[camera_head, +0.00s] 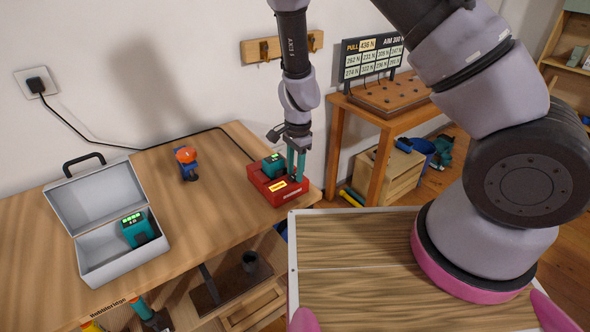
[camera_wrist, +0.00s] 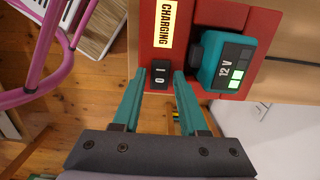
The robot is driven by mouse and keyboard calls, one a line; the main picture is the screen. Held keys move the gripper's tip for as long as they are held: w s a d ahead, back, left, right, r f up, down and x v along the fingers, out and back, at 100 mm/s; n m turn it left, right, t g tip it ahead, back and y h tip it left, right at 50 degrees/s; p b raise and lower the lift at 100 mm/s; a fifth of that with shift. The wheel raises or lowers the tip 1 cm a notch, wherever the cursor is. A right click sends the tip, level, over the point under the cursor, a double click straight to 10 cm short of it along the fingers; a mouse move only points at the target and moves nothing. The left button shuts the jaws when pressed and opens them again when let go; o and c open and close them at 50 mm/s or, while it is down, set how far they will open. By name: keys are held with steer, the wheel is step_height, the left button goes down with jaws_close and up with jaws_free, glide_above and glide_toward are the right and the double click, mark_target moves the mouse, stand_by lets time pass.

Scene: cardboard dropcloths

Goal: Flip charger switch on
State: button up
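The red charger (camera_head: 257,181) sits near the right end of the wooden bench. In the wrist view it shows a yellow lit CHARGING panel (camera_wrist: 166,24) and a black rocker switch (camera_wrist: 159,77) marked I and O; I cannot tell which side is pressed in. A teal 12 V battery (camera_wrist: 228,62) with green bars is seated in it; the battery also shows in the head view (camera_head: 272,164). My gripper (camera_head: 295,174) points down at the charger. In the wrist view its teal fingertips (camera_wrist: 159,73) are apart, one on each side of the switch, with nothing gripped.
An open grey case (camera_head: 92,202) holding another teal battery (camera_head: 137,229) stands at the bench's left. A cord (camera_head: 110,147) runs from the wall plug (camera_head: 36,84) along the bench's back.

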step_height(320, 180, up, 11)
steer(key=shift+w+d, duration=0.2)
steer(key=shift+d, duration=0.05)
stand_by(0.3)
steer(key=s+d+r+n+t+y, duration=0.15)
steer(key=d+r, duration=0.35)
steer(key=r, duration=0.6)
steer(key=d+r+n+t+y, duration=0.15)
steer(key=d+r, duration=0.35)
steer(key=r, duration=0.5)
steer(key=s+d+r+n+t+h, duration=0.1)
steer(key=s+d+r+n+t, duration=0.3)
steer(key=s+d+r, duration=0.7)
steer(key=shift+s+d+r+t+h, duration=0.2)
steer(key=shift+d+r+t+h, duration=0.1)
steer(key=shift+d+r, duration=0.3)
